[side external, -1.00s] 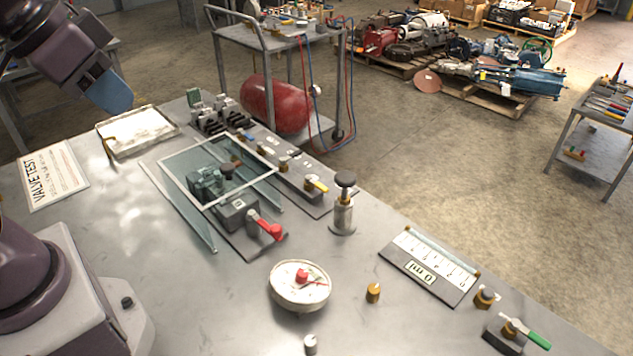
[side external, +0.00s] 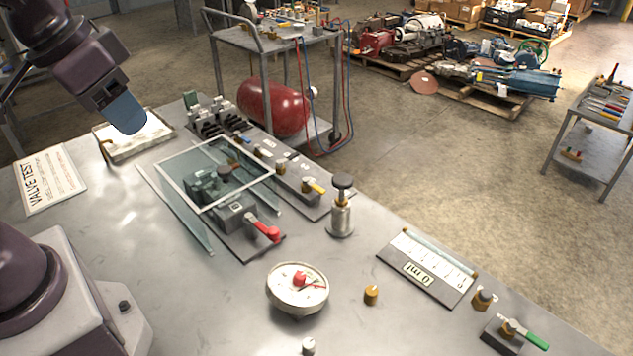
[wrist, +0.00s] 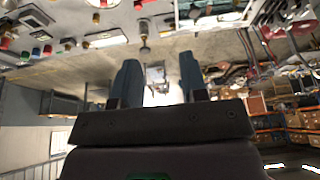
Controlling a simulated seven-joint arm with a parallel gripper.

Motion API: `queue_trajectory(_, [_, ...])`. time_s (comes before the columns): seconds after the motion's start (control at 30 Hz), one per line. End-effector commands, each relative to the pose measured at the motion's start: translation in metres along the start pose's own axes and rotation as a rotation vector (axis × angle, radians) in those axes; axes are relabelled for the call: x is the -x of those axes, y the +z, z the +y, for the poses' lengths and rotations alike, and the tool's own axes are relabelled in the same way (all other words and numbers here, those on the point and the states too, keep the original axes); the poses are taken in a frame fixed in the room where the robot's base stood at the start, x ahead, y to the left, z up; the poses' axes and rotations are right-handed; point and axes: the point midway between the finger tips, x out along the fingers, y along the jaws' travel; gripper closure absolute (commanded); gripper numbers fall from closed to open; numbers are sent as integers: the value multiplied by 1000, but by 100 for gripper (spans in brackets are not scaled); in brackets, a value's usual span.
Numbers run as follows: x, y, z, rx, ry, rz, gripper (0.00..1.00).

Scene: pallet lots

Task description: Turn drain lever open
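Several levers show on the bench in the side external view, and I cannot read a label that says which is the drain lever. A green-handled lever (side external: 529,338) is on a small dark block at the bottom right. My gripper (side external: 126,113) is in the air at the upper left, far from all of these. The wrist view shows its two blue fingers (wrist: 160,85) apart with nothing between them.
A round gauge (side external: 298,288), a black-knobbed post (side external: 341,205), a "0 ml" scale (side external: 428,267) and brass fittings stand on the bench. The framed clear shield (side external: 218,172) rises over the valve block. A shallow tray (side external: 135,139) lies below my gripper.

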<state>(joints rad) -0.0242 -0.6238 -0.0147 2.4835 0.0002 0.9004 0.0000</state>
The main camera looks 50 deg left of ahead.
Motion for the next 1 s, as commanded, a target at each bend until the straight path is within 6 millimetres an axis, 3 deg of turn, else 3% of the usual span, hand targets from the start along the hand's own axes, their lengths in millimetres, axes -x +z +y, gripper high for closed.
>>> queue_trajectory(0.17, [-31,-37,1,-53,-26,-146,60])
queue_trajectory(0.37, [-76,-88,6,-254,-13,-272,60])
queue_trajectory(0.6, [-154,-143,15,-590,84,-379,60])
queue_trajectory(0.8, [-223,-177,22,-897,206,-403,60])
queue_trajectory(1.0, [-268,-210,24,-1222,296,-350,60])
